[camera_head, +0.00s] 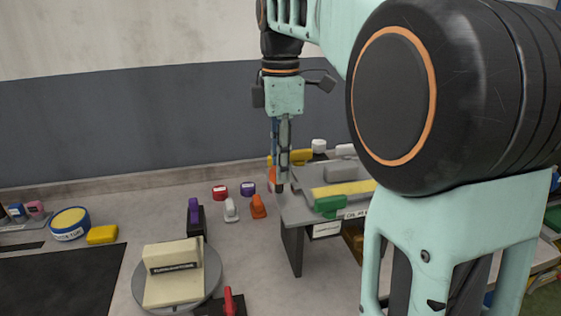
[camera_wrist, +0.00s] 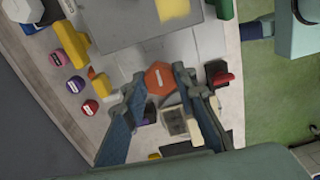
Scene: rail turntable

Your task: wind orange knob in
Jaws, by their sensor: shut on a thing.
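The orange knob (camera_wrist: 158,78), six-sided with a pale mark on its face, sits between my fingertips in the wrist view. My gripper (camera_wrist: 159,84) is shut on it, with one finger at each side. In the head view my gripper (camera_head: 281,186) points down by the left edge of a grey raised platform (camera_head: 297,208). There only a sliver of orange (camera_head: 271,174) shows beside the fingers, and the rest is hidden. How far the knob is wound cannot be told.
A turntable (camera_head: 213,287) bearing a cream block (camera_head: 173,269) stands front left. A red-handled part (camera_head: 229,300) and a purple-handled part (camera_head: 194,212) stand close to it. White (camera_head: 231,209) and orange (camera_head: 258,207) small pieces lie left of the platform. A yellow block (camera_head: 102,235) lies further left.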

